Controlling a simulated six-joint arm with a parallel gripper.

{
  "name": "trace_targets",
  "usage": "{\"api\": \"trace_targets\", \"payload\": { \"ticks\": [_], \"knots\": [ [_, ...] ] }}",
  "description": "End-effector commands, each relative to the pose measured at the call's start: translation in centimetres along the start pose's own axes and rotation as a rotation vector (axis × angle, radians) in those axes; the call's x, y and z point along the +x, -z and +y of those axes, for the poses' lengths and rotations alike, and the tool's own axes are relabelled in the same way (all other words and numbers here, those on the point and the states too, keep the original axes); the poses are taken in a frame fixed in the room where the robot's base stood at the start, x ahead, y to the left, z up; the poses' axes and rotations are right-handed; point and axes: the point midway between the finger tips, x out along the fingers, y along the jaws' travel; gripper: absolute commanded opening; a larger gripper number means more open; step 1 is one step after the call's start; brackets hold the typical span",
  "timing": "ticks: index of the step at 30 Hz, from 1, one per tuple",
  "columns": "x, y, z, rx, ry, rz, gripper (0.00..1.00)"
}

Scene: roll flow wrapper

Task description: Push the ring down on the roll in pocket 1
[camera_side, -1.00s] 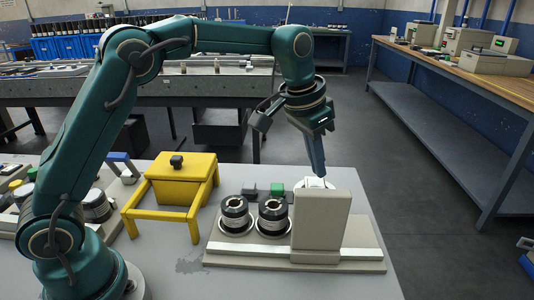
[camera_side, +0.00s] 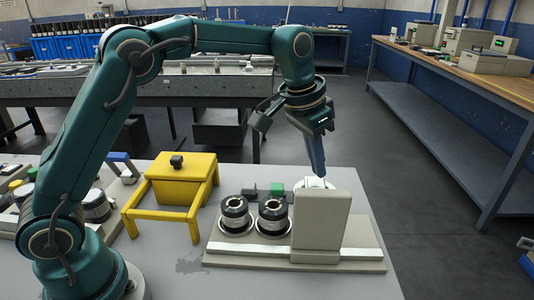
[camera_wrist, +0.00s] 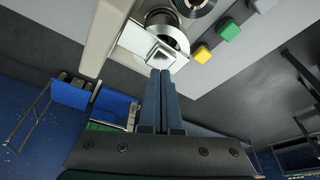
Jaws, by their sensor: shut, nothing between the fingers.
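My gripper (camera_side: 316,174) is shut and empty, pointing down behind the upright grey panel (camera_side: 320,222) of the grey fixture. Its fingertips (camera_wrist: 160,74) are together in the wrist view, just below a white, partly round part with a square metal face (camera_wrist: 163,52). That part shows as a white edge (camera_side: 309,183) behind the panel in the side view. I cannot tell whether the fingertips touch it. Two black rolls with white bands stand upright in round pockets, one left (camera_side: 235,215) and one nearer the panel (camera_side: 272,217). No pocket numbers are legible, and the panel hides the fixture's right part.
More rolls (camera_side: 97,206) stand at the far left. The table in front of the fixture is clear.

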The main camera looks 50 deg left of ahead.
Motion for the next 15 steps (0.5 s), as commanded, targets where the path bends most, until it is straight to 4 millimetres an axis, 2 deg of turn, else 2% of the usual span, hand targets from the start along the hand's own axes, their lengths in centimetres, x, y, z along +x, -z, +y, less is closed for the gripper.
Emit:
{"api": "trace_targets", "payload": {
  "ticks": [15],
  "knots": [
    [1.2, -0.4, 0.0, 0.0, -0.001, -0.002, 0.0]
  ]
}}
